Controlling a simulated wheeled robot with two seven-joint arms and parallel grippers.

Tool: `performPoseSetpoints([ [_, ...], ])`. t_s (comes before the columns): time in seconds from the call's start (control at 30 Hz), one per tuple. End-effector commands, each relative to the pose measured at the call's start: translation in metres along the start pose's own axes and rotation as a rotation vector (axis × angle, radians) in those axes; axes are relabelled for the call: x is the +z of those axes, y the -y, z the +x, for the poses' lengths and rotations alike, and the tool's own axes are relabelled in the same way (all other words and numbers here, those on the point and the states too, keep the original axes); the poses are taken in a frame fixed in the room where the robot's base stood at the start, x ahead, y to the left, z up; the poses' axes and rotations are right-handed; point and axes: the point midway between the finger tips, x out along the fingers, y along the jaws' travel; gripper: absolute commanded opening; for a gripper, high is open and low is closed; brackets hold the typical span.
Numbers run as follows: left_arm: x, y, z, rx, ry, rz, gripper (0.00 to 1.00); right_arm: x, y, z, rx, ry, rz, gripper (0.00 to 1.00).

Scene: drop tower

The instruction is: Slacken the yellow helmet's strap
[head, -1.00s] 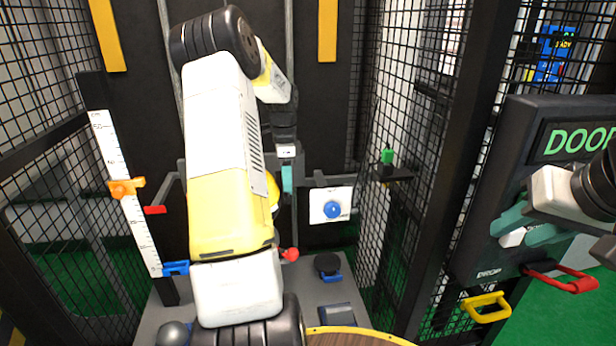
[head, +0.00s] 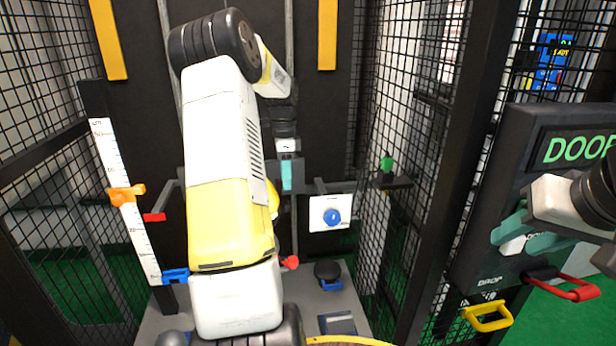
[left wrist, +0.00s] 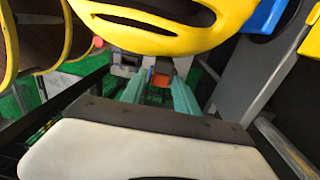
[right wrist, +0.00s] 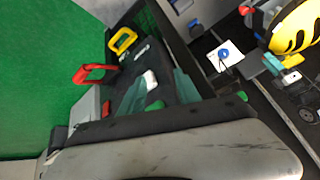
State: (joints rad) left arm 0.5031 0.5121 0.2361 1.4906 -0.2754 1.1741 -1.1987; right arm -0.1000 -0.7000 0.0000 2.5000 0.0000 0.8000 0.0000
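The yellow helmet (head: 272,198) is mostly hidden behind my left arm in the head view. It fills the top of the left wrist view (left wrist: 170,35) and shows black stripes in the right wrist view (right wrist: 292,28). My left gripper (head: 286,176) is close by the helmet, its teal fingers apart in the left wrist view (left wrist: 158,90). A small orange-red piece (left wrist: 160,79) shows between them; I cannot tell whether it belongs to the strap. I cannot make out the strap clearly. My right gripper (head: 530,232) is open and empty in front of the door panel, away from the helmet.
The dark DOOR panel (head: 570,130) stands at right, with a yellow handle (head: 487,317) and a red handle (head: 575,291). A white plate with a blue knob (head: 331,214) is right of the helmet. A ruler with an orange slider (head: 126,195) stands at left. Mesh walls enclose the tower.

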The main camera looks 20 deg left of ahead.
Motion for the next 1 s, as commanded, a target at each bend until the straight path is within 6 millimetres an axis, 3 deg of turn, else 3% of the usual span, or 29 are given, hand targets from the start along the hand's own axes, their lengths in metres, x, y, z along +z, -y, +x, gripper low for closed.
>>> performPoseSetpoints([
  [0.37,0.0,0.0,-0.002,-0.001,0.0,0.0,0.45,0.0,0.0,0.0,0.0,0.0,0.0,0.4],
  [0.8,0.0,0.001,-0.066,-0.002,0.0,-0.001,0.45,0.0,0.0,0.0,0.0,0.0,0.0,0.4],
  [1.0,0.0,0.0,-0.078,0.0,0.0,0.0,0.45,0.0,0.0,0.0,0.0,0.0,0.0,0.4],
])
